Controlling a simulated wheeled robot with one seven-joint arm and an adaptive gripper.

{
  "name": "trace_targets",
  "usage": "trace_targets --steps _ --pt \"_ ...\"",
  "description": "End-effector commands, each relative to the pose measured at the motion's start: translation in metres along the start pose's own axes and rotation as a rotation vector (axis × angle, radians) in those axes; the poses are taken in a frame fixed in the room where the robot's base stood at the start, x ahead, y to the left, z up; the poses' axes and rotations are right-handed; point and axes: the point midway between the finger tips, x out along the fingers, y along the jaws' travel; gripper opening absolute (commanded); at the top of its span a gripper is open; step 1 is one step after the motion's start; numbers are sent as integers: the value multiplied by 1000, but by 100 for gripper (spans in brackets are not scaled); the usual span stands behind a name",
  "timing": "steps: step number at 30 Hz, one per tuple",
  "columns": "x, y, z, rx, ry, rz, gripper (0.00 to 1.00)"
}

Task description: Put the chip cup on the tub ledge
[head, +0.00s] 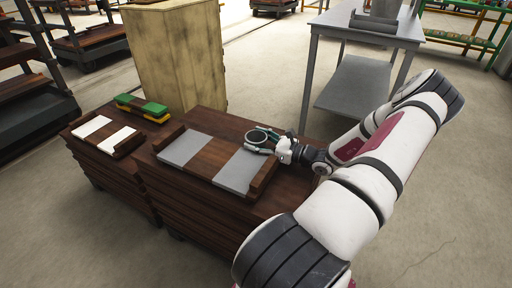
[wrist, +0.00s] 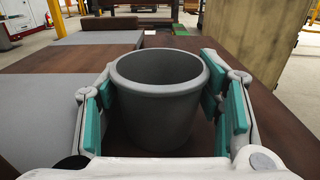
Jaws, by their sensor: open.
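The chip cup (wrist: 160,105) is a grey, round, open-topped cup standing upright in the wrist view. My gripper (wrist: 160,112) is open, with a teal-padded finger on each side of the cup. The fingers are close to its wall; contact is unclear. In the head view my gripper (head: 264,139) is low over the dark wooden stack, around the cup (head: 257,137), which shows small and partly hidden. A grey tub-like thing (head: 385,8) stands on the grey table at the top right, cut by the picture edge. I cannot tell which surface is the tub ledge.
The wooden stack (head: 205,125) bears a board with two grey plates (head: 187,149) beside the cup. A second stack to the left holds white plates (head: 91,126) and green and yellow blocks (head: 153,109). A tall wooden box (head: 178,60) stands behind. Bare floor separates the stack from the grey table (head: 350,30).

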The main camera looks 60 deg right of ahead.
Motion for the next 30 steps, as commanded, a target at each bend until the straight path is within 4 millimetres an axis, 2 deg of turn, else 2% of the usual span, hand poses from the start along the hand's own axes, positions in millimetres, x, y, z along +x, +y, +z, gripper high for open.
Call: trace_targets --steps 7,14,15,20,25,26,30 --pt "34 1 -2 0 -1 1 60" --pt "38 0 0 0 0 0 60" --pt "38 0 0 0 0 0 58" --pt "38 0 0 0 0 0 21" --pt "38 0 0 0 0 0 19" --pt "38 0 0 0 -1 0 14" --pt "38 0 0 0 0 0 14"
